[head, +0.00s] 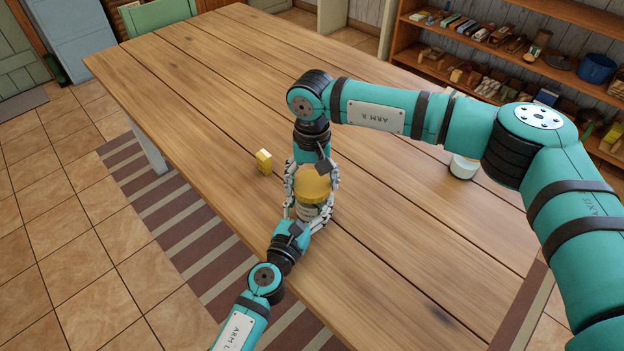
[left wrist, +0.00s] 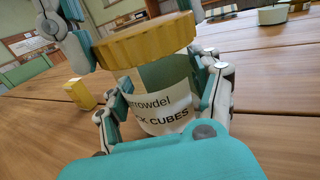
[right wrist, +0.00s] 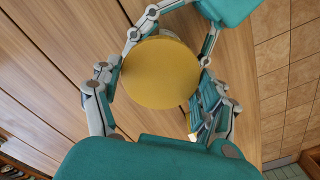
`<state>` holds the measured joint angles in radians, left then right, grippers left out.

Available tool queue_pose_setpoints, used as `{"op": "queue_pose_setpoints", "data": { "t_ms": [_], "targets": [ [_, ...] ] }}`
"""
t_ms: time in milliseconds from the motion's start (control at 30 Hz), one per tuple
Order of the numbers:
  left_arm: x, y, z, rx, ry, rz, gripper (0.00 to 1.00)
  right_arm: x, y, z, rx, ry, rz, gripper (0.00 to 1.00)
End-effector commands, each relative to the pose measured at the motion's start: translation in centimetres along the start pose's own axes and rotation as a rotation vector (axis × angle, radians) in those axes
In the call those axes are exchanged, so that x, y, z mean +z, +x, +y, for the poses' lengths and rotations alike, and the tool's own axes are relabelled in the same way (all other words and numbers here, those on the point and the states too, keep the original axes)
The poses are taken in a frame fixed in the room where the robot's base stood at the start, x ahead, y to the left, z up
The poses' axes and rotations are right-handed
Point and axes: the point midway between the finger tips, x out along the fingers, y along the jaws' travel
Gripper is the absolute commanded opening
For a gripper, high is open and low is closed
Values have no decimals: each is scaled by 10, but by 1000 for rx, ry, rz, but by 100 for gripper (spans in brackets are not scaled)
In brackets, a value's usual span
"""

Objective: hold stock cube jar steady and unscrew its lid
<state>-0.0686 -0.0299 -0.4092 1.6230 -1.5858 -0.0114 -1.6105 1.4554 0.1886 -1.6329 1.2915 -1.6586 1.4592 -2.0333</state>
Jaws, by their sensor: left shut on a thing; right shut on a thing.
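The stock cube jar (head: 308,212) stands near the table's left edge in the head view. Its clear body with a white label shows in the left wrist view (left wrist: 165,112). Its wide yellow lid (head: 313,184) is at the top and fills the middle of the right wrist view (right wrist: 160,73). My left gripper (head: 306,218) is shut on the jar body from the side, fingers either side of the label. My right gripper (head: 312,182) comes from above and is shut on the lid's rim.
A small yellow box (head: 264,162) stands on the wooden table (head: 400,250) just left of the jar. A white round container (head: 462,166) stands further right, beside my right arm. The table's far part is clear. Shelves (head: 500,50) with goods stand behind.

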Motion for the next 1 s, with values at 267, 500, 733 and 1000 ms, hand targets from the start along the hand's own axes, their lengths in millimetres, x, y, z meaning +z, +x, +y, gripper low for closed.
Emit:
{"op": "queue_pose_setpoints", "data": {
  "t_ms": [267, 500, 733, 1000],
  "targets": [
    [0, 0, 0, 0, 0, 0, 0, 0, -9, 0, -1, 0, 0, 38],
    [0, 0, 0, 0, 0, 0, 0, 0, -18, 0, 0, 0, 1, 38],
    [0, 0, 0, 0, 0, 0, 0, 0, -22, 0, 0, 0, 0, 38],
    [0, 0, 0, 0, 0, 0, 0, 0, -23, 0, -1, 0, 1, 38]
  ]
}}
